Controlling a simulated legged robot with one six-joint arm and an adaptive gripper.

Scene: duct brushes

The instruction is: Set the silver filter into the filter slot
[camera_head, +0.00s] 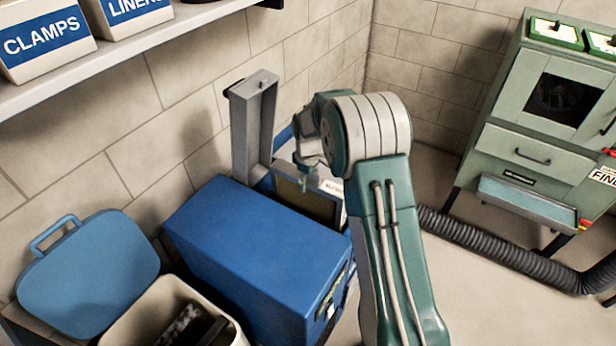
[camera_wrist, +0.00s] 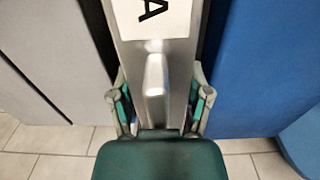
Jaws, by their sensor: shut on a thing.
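The silver filter (camera_head: 305,203) shows in the head view as a framed panel with a tan face and a white label on its top rim, at the far end of the blue unit (camera_head: 250,245). My gripper (camera_head: 305,172) reaches down onto its top. In the wrist view my gripper (camera_wrist: 160,105) is shut on the filter's silver top (camera_wrist: 135,62), with a finger on each side and a raised handle between them. The label reads "A" there. I cannot make out the filter slot or tell whether the filter's lower part is inside it.
A grey upright frame (camera_head: 237,135) stands by the wall, close left of my gripper. A blue lid (camera_head: 90,270) and an open cream bin (camera_head: 135,325) are at lower left. A shelf (camera_head: 130,50) hangs above. A green cabinet (camera_head: 520,150) and black hose (camera_head: 480,245) are right.

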